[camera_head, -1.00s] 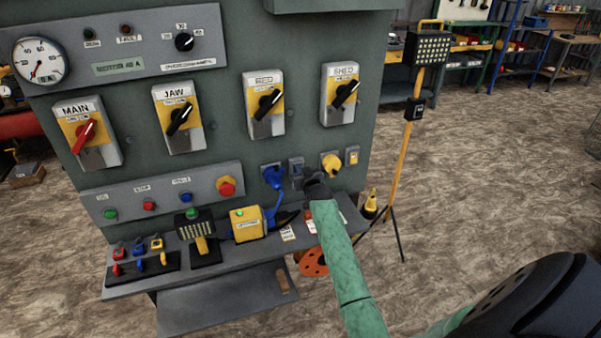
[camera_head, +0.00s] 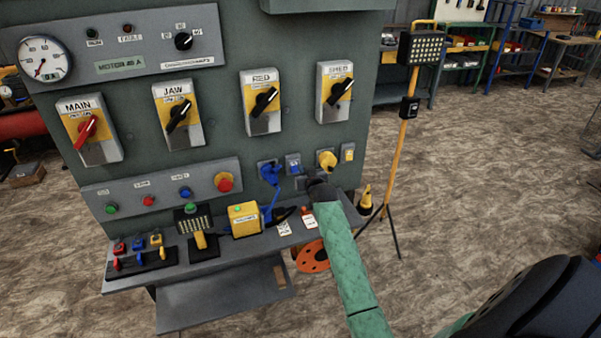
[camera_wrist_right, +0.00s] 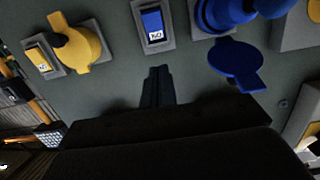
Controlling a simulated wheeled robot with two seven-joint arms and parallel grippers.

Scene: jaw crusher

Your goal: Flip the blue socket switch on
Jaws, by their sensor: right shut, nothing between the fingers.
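The blue socket switch (camera_head: 293,165) is a small blue rocker in a grey plate on the panel, between the blue socket (camera_head: 270,173) and the yellow socket (camera_head: 327,160). In the right wrist view the switch (camera_wrist_right: 153,25) shows a blue face with a white marking; I cannot tell its position for sure. My right gripper (camera_head: 305,183) is shut and empty, just under the switch in the head view. In the right wrist view its closed fingertips (camera_wrist_right: 158,72) point at the panel, with a visible gap in the picture between them and the switch. My left gripper is out of view.
A yellow switch (camera_head: 348,152) sits right of the yellow socket. A blue cable hangs from the blue socket. The shelf (camera_head: 228,253) below carries padlocks, a yellow box (camera_head: 244,219) and tags. A work light on a yellow stand (camera_head: 397,150) stands to the right.

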